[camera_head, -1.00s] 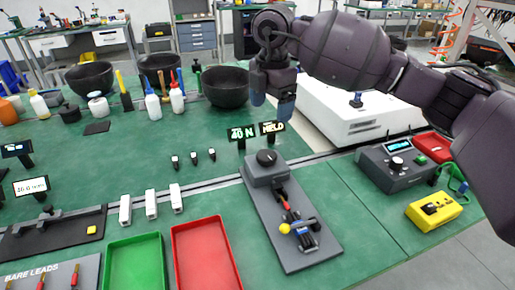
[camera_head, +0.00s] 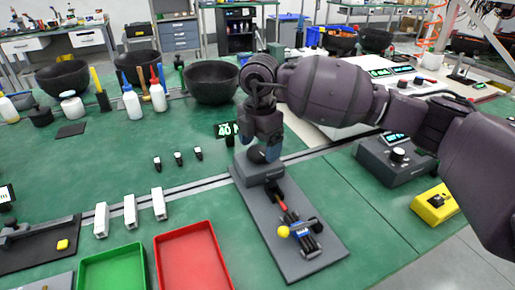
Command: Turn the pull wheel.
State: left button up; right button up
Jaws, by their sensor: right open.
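The pull tester is a long grey plate (camera_head: 312,263) with a raised grey block (camera_head: 262,174) at its far end. The black round knob on top of this block, which appears to be the pull wheel, is largely hidden by my right gripper (camera_head: 264,153). The gripper points down with its blue-grey fingertips at the knob, open; I cannot tell whether they touch it. A red and black part, a clamp and a yellow ball (camera_head: 283,232) sit along the plate. My left gripper is not in view.
A small display reading 40 (camera_head: 226,130) stands just left of my gripper. A red tray (camera_head: 190,262) and green tray (camera_head: 113,270) lie left of the plate. A grey instrument (camera_head: 395,160) and yellow meter (camera_head: 435,204) stand right. Black bowls (camera_head: 211,82) stand behind.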

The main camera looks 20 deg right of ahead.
jog(key=shift+f, duration=0.45)
jog(key=shift+r, duration=0.1)
jog(key=c, duration=0.9)
